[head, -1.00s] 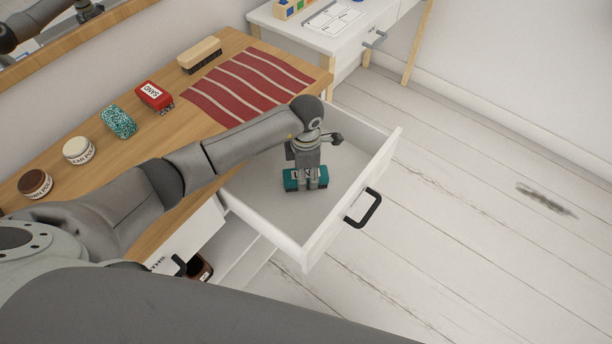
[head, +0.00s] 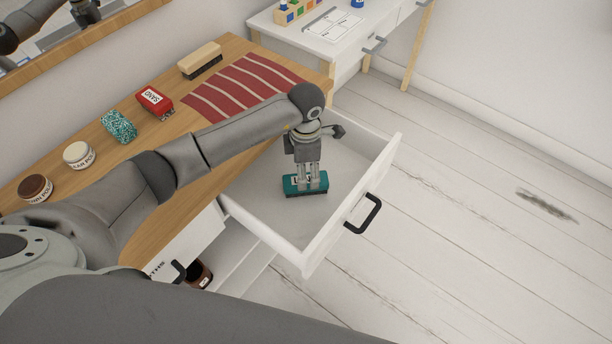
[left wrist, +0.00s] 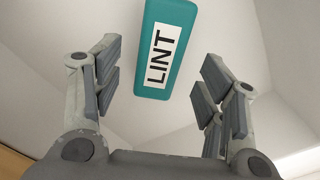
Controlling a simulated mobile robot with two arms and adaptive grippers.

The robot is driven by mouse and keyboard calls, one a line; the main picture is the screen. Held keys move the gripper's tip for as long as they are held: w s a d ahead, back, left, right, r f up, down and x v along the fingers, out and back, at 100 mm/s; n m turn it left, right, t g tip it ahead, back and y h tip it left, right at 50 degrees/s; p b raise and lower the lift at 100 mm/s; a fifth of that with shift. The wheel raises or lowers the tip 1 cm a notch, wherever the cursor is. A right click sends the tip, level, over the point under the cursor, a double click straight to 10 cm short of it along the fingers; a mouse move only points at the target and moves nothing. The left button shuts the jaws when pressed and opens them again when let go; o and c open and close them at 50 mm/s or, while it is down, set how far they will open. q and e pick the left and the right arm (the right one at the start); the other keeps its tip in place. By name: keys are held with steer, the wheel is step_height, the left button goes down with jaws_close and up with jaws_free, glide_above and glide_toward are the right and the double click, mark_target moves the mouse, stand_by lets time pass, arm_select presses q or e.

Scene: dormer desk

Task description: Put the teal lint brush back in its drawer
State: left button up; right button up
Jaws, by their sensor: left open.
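The teal lint brush (head: 290,187) lies in the open white drawer (head: 340,213), on its floor. In the left wrist view the brush (left wrist: 174,78) shows its white LINT label, at the top of the picture between the lines of the two fingers. My left gripper (head: 309,184) is open above the brush, pointing down into the drawer. In the left wrist view its fingers (left wrist: 158,85) are wide apart, with a gap to the brush on each side. My right gripper is not in view.
The desk top holds a brown-lidded tin (head: 35,188), a white-lidded tin (head: 79,155), a speckled teal block (head: 119,126), a red SAND box (head: 154,101), a wooden brush (head: 200,58) and a red striped mat (head: 245,88). The drawer's black handle (head: 368,214) faces the clear floor.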

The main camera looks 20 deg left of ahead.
arm_select(q)
step_height(320, 180, up, 8)
steer(key=shift+f, duration=0.2)
stand_by(0.4)
